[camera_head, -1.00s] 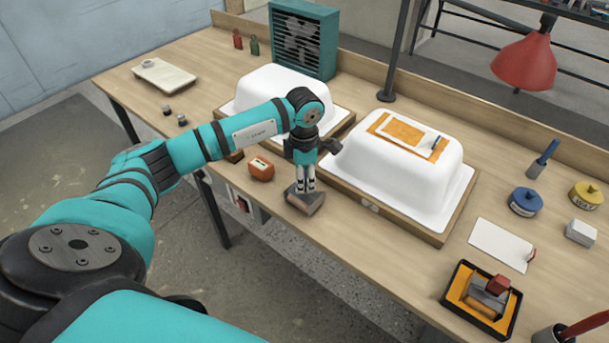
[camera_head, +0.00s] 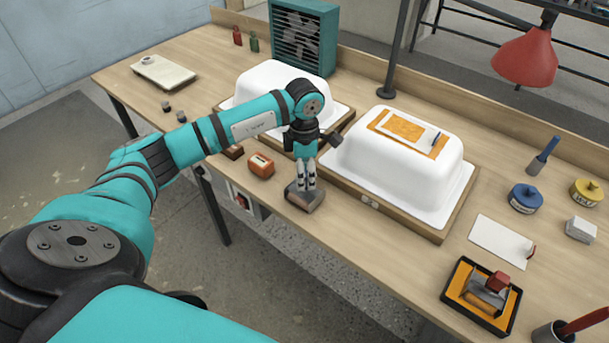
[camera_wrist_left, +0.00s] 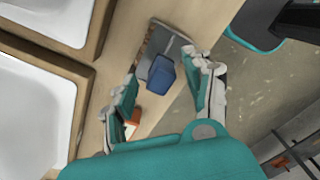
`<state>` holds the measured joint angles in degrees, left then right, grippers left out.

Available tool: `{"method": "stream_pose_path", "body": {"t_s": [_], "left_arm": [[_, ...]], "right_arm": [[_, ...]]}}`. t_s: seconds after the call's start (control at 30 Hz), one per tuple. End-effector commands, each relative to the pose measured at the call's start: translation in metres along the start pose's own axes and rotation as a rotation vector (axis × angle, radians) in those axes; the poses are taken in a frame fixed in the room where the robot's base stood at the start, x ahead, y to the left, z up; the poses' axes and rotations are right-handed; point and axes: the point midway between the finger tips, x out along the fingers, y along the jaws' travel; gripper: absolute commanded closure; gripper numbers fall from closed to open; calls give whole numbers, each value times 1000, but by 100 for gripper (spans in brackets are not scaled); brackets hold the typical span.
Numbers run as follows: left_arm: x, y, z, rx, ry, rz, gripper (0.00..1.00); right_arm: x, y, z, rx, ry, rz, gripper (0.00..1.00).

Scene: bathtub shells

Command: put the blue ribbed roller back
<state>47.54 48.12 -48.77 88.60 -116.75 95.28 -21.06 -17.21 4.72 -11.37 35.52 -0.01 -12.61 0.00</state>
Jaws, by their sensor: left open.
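The roller (camera_head: 306,201) rests at the table's front edge, in front of the gap between the two white tub shells. In the left wrist view its blue handle block (camera_wrist_left: 160,76) and grey metal frame show. Whether its surface is ribbed cannot be made out. My left gripper (camera_head: 306,183) points down over the roller. In the left wrist view my left gripper's fingers (camera_wrist_left: 166,82) are open on either side of the blue handle, with gaps visible. My right gripper is not in view.
White tub shells (camera_head: 393,160) stand on wooden bases. An orange block (camera_head: 261,165) lies left of the roller. A black tray (camera_head: 462,315) holds a red-handled tool. A blue-handled tool (camera_head: 543,155) and tins stand at the right.

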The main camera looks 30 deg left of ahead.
Motion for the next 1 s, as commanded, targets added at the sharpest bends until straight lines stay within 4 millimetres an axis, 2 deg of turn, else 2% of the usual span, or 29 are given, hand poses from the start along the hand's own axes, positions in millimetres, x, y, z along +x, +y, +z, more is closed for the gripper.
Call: {"method": "stream_pose_path", "body": {"t_s": [0.3, 0.5, 0.7, 1.0], "left_arm": [[-66, 1, 0, 1, -3, 4, 49], [-98, 0, 0, 0, -3, 2, 49], [-108, 0, 0, 1, -1, 0, 49], [-108, 0, 0, 1, 0, 0, 49]], "right_arm": [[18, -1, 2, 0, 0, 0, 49], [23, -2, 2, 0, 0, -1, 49], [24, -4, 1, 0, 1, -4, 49], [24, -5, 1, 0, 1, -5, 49]]}}
